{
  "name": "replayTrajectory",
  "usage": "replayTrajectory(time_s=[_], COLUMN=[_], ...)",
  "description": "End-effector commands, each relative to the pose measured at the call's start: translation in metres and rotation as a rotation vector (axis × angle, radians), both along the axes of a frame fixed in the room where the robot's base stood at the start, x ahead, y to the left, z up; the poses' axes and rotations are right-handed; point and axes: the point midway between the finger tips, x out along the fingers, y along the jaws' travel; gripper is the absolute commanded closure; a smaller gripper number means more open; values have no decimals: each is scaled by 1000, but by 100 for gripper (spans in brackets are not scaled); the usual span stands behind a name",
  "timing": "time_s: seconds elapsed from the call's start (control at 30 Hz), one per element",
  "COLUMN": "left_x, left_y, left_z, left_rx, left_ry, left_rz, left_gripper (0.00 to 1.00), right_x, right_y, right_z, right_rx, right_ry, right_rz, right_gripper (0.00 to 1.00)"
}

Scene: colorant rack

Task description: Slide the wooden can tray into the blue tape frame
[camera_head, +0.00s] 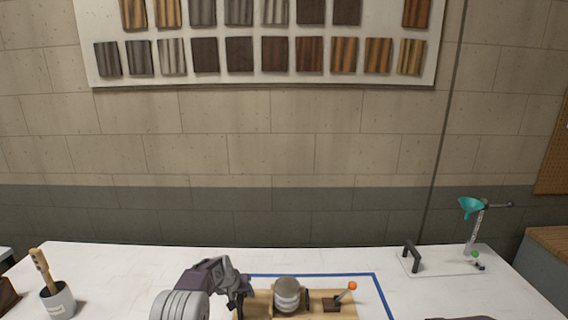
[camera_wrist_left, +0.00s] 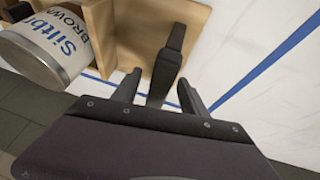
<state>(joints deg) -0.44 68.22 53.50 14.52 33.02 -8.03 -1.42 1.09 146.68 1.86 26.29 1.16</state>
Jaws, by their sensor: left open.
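The wooden tray (camera_head: 262,301) lies on the white table, carrying a grey can (camera_head: 287,294). Blue tape (camera_wrist_left: 262,66) also shows in the wrist view. My left gripper (camera_head: 241,290) is at the tray's left end. It is open, with its fingers on either side of a dark upright handle (camera_wrist_left: 167,72); contact is unclear. My right gripper is out of view.
A lever with an orange ball (camera_head: 352,286) stands at the tray's right. A white plate with a dark handle (camera_head: 412,257) and a teal funnel stand (camera_head: 471,207) are at the back right. A cup with a brush (camera_head: 58,301) stands left. Table between is clear.

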Motion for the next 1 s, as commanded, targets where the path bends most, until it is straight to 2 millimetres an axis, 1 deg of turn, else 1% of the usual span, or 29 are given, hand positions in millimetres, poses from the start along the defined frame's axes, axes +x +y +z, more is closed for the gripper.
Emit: replayTrajectory(time_s=[0.13,0.4,0.5,0.6,0.7,0.77,0.87,0.9,0.97,1.0], left_x=[-5,-28,-34,-37,-38,-36,-31,-35,-54,-71], left_y=[3,10,12,13,12,11,9,7,5,4], left_z=[16,62,75,81,83,90,122,141,158,165], left_rx=[-1,-2,-2,-2,-3,-2,-2,-1,7,15], left_ry=[-6,-9,-9,-7,-7,-19,-72,-93,-92,-82], left_rz=[3,4,3,2,2,1,-4,-7,-16,-23], left_gripper=[49,49,49,49,49,49,49,49,49,49], right_x=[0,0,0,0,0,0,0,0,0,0], right_y=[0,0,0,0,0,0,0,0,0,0], right_z=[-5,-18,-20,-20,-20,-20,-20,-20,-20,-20], right_rx=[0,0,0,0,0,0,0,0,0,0], right_ry=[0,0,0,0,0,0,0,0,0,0], right_rz=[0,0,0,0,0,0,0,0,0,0], right_gripper=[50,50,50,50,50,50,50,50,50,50])
